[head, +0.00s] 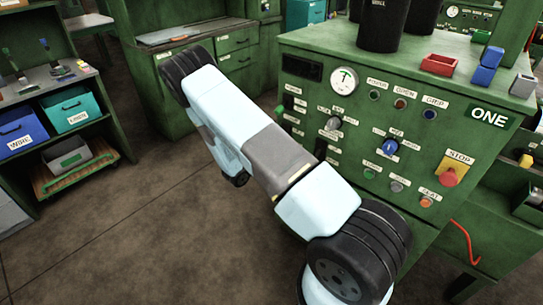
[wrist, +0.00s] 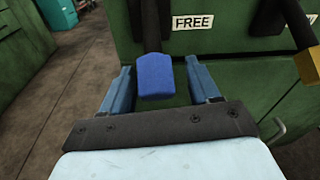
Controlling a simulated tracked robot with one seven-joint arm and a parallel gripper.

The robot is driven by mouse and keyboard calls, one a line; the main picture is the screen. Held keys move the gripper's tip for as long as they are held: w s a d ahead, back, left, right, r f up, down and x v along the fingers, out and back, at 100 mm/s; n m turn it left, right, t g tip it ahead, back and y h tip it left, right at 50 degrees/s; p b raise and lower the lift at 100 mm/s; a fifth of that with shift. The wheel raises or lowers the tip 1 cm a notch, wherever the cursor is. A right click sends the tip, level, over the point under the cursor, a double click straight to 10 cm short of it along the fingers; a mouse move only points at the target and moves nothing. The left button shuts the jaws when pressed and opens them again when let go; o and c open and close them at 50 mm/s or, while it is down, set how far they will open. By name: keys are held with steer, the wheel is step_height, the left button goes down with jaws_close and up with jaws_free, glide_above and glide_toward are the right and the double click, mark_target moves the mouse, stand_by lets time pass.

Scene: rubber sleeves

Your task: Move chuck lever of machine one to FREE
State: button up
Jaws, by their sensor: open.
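Machine one (head: 430,215) is a green cabinet with a panel of knobs, labelled ONE (head: 488,117). In the wrist view a dark lever with a blue grip (wrist: 155,78) hangs down, just left of a white FREE label (wrist: 193,22). My gripper (wrist: 159,66) is open, its two blue fingers to the left and right of the blue grip, with a gap visible on each side. How deep the grip sits between the fingers is hard to tell. In the head view the gripper and this lever are hidden.
A second dark bar with a brass-coloured block (wrist: 308,66) stands at the right of the wrist view. A red STOP button (head: 449,176) sits on the machine's panel. A shelf with bins (head: 70,107) stands at the left. The floor (head: 140,240) between is clear.

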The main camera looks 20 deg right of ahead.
steer(key=v, duration=1.3)
steer(key=shift+s+a, duration=0.25)
steer(key=shift+a, duration=0.1)
steer(key=s+d+r+m+g+y, duration=0.25)
steer(key=r+m, duration=0.25)
steer(key=r, duration=0.4)
steer(key=s+d+r+m+g+y, duration=0.25)
steer(key=s+r+m, duration=0.2)
steer(key=r, duration=0.45)
steer(key=s+d+r+m+g+y, duration=0.1)
steer(key=s+d+r+m+g, duration=0.15)
steer(key=r+m, duration=0.45)
steer(key=s+a+r+m+t+y, duration=0.3)
steer(key=s+r+m+t+y, duration=0.3)
steer(key=s+r, duration=1.4)
steer(key=shift+s+r+m+y, duration=0.25)
steer(key=shift+s+m+y, duration=0.85)
steer(key=shift+y, duration=0.6)
